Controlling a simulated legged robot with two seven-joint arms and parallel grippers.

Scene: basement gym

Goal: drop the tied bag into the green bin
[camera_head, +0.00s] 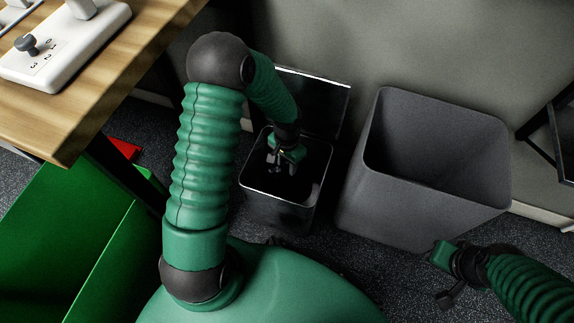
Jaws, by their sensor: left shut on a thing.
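My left arm bends over and reaches down into a small black bin (270,208). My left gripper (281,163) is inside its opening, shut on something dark. This is probably the tied bag, but its shape and knot cannot be made out against the black interior. A large bright green box-like thing (55,222) at the lower left, partly under the table, may be the green bin; its opening cannot be made out. My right gripper (446,276) is at the lower right, in front of a grey bin, with nothing visible in it.
The black bin's lid (312,100) stands open against the wall. A tall, open grey bin (400,205) stands to its right. A wooden table (95,75) with a white device (62,40) overhangs the upper left. A red thing (124,148) lies beneath it. A dark frame (548,128) is far right.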

